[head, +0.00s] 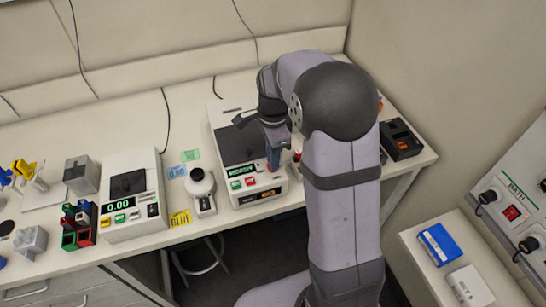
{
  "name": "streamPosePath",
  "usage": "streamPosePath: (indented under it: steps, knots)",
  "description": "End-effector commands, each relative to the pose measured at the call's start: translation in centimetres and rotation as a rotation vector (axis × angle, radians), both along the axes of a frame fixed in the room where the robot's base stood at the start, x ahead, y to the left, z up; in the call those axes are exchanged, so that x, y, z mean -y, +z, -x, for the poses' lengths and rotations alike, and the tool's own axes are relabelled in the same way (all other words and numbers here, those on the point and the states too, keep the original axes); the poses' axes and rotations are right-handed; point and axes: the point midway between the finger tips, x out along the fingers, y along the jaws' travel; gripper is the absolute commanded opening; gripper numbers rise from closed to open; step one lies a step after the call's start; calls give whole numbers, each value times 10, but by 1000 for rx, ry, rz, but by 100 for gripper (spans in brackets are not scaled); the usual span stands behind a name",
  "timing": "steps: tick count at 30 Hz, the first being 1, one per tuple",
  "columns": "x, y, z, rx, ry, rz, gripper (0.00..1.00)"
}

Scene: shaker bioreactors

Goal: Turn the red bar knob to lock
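A white-and-dark benchtop instrument (216,128) with a green-lit display (242,171) stands at the middle of the bench. Its front has green and red buttons and a lower orange display (268,194). My gripper (273,160) points down over the right part of its front panel. The fingers look close together, but I cannot tell whether they hold anything or touch the panel. A small red part (297,157) shows just right of the fingers, partly hidden by my arm. I cannot tell whether it is the red bar knob, nor which way the knob points.
Left of the instrument stand a small white device with a dark round top (202,186) and a scale (129,219) reading 0.00. A black box (400,139) sits at the right end. Coloured labels lie between devices. My arm covers the bench right of the instrument.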

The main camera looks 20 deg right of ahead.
Motion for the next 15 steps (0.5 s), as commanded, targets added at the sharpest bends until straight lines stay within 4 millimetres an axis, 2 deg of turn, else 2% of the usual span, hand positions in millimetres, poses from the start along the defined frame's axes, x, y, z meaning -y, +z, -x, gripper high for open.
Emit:
streamPosePath:
  steps: [8,15]
  knots:
    - [0,1,0,-1,35,0,0]
    - [0,1,0,-1,156,0,0]
